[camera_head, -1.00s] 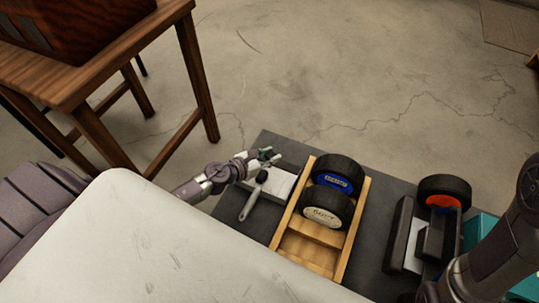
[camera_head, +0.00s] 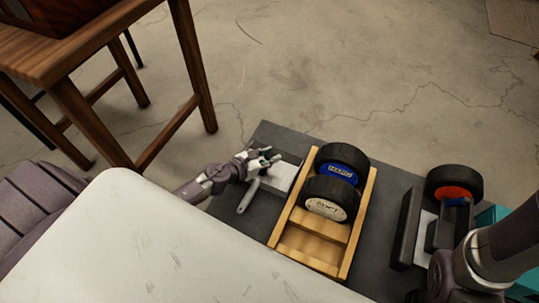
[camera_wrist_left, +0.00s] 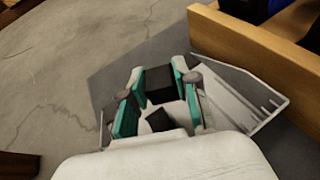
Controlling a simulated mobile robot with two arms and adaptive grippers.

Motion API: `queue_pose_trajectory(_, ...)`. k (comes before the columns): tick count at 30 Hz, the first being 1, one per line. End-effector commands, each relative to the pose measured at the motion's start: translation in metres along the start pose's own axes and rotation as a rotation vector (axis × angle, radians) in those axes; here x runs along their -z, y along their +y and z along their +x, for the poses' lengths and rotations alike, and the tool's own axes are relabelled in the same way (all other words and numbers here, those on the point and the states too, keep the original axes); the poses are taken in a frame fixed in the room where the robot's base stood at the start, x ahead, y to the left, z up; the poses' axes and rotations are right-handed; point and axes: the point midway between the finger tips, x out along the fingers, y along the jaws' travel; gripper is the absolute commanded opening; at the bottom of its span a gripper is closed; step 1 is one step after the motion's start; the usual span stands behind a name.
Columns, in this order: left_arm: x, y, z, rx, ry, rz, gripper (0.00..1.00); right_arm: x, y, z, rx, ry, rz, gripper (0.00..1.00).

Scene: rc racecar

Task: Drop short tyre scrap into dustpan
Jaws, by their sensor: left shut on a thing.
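My left gripper (camera_head: 268,157) is over the dustpan at the left part of the dark mat. In the left wrist view its teal-padded fingers (camera_wrist_left: 158,88) are shut on a short black tyre scrap (camera_wrist_left: 159,78). A second small dark piece (camera_wrist_left: 158,121) shows lower between the fingers; I cannot tell what it is. The pale dustpan (camera_head: 285,178) lies beneath the gripper, its handle (camera_head: 248,196) pointing to the front left. Its ridged side (camera_wrist_left: 262,88) shows in the wrist view.
A wooden tray (camera_head: 361,222) holding a blue-hubbed wheel (camera_head: 345,157) and a white-hubbed wheel (camera_head: 333,190) stands just right of the dustpan. An orange-hubbed wheel (camera_head: 455,178) sits on a black stand (camera_head: 404,235) further right. A wooden table (camera_head: 60,55) stands at the back left.

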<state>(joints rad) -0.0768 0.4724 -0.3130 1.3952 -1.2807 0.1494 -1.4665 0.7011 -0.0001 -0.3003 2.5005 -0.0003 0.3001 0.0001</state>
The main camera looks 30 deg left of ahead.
Motion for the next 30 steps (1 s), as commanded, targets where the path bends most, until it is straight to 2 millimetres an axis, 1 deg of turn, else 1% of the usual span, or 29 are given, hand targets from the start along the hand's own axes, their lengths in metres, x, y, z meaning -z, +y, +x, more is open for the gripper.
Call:
queue_pose_trajectory(1,0.000,0.000,0.000,0.000,0.000,0.000,0.32,0.000,0.000,0.000,0.000,0.000,0.000,0.40)
queue_pose_trajectory(6,0.000,0.000,0.000,0.000,0.000,0.000,0.59,0.000,0.000,0.000,0.000,0.000,0.000,0.40)
queue_pose_trajectory(14,0.000,0.000,0.000,0.000,0.000,0.000,0.59,-0.001,0.000,0.000,0.000,-0.002,0.000,0.40)
queue_pose_trajectory(17,0.000,0.000,-0.004,0.000,0.000,0.001,0.59,-0.001,0.000,-0.001,-0.001,-0.004,0.000,0.40)
queue_pose_trajectory(20,0.001,0.000,-0.015,0.001,0.002,0.002,0.59,-0.001,0.000,-0.001,-0.001,-0.004,0.000,0.40)
queue_pose_trajectory(23,0.001,-0.001,-0.034,0.002,0.003,0.003,0.59,-0.001,0.000,0.000,-0.001,-0.003,0.000,0.40)
queue_pose_trajectory(27,0.002,-0.002,-0.066,0.003,0.004,0.001,0.59,-0.001,0.000,0.000,-0.001,-0.002,0.000,0.40)
queue_pose_trajectory(30,0.002,-0.001,-0.086,0.001,0.003,-0.001,0.59,-0.001,0.000,0.000,-0.001,-0.002,0.000,0.40)
